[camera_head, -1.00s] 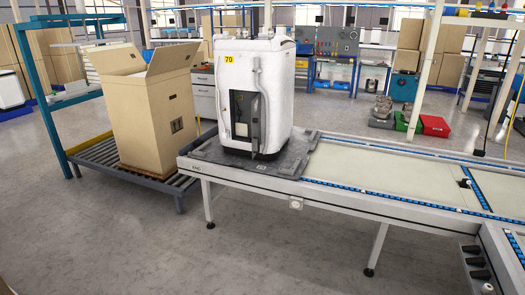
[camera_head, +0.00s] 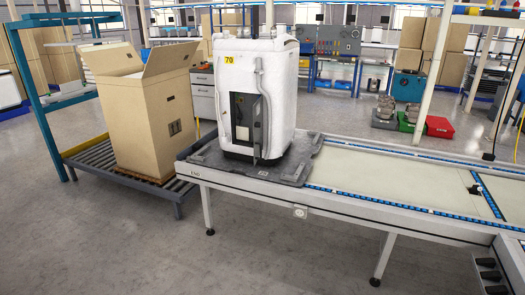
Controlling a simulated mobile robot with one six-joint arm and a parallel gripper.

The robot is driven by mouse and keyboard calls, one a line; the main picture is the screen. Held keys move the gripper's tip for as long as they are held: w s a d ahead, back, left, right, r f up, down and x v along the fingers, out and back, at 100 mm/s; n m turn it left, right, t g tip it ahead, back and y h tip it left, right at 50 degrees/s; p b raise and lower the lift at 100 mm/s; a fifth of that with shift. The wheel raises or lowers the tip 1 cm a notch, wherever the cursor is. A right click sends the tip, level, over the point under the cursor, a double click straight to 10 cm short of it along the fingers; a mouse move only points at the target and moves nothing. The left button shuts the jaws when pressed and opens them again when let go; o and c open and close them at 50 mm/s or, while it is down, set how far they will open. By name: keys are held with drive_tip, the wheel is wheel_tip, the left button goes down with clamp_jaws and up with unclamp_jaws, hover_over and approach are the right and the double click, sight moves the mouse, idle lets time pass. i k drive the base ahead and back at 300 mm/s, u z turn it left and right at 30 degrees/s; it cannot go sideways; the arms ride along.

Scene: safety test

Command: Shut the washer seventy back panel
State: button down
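The washer (camera_head: 251,75) is white, with a yellow tag marked 70 on its upper left. It stands upright on a dark grey pallet (camera_head: 206,158) at the left end of the conveyor. Its lower front has a dark rectangular opening (camera_head: 242,112). A narrow grey panel (camera_head: 264,128) at the right side of this opening stands out from it, seen nearly edge-on, and looks ajar. A white hose runs down beside the panel. My gripper is not in view.
A tall open cardboard box (camera_head: 147,125) stands on a roller platform (camera_head: 112,165) left of the washer. The conveyor (camera_head: 395,178) runs right from the washer. The grey floor (camera_head: 110,245) in front is clear.

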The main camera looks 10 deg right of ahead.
sight(258, 107)
drive_tip(key=u, duration=0.6)
drive_tip(key=i, duration=1.35)
drive_tip(key=u, duration=0.25)
